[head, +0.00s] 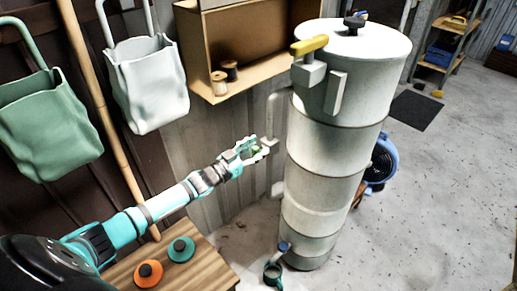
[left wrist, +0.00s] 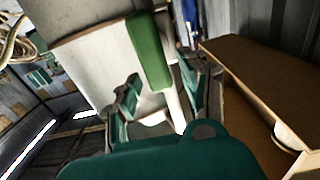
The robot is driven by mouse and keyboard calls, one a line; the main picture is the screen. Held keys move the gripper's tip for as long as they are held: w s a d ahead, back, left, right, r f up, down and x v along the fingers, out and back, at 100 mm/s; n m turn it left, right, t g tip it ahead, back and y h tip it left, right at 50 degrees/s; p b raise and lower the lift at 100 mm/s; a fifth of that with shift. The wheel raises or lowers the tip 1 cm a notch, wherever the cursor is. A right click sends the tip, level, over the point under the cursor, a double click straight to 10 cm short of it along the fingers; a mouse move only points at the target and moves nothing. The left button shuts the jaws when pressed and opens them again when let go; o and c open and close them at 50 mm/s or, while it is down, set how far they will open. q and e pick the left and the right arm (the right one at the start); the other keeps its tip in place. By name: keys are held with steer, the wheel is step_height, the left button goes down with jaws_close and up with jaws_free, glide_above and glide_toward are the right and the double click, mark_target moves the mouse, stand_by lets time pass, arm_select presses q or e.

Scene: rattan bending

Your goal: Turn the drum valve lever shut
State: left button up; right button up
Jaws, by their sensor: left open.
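The tall pale drum (head: 335,150) stands right of centre in the head view. A yellow lever (head: 310,45) sits on a block high on its left side, roughly level. My left gripper (head: 262,148) is open at the drum's left side, beside a pale pipe, well below the yellow lever. A green bar (left wrist: 148,50) shows ahead of the left gripper (left wrist: 160,95) in the left wrist view, in line with the gap between the fingers. A small green patch also shows at the fingers in the head view. I cannot tell whether they touch it. My right gripper is not in view.
A wooden shelf box (head: 240,50) with spools hangs behind the drum's left side. Green and white bags hang at left. A low wooden table (head: 205,262) holds two round knobs. A blue fan (head: 382,162) stands behind the drum. The floor at right is mostly clear.

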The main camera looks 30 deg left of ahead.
arm_select(q)
jaws_close()
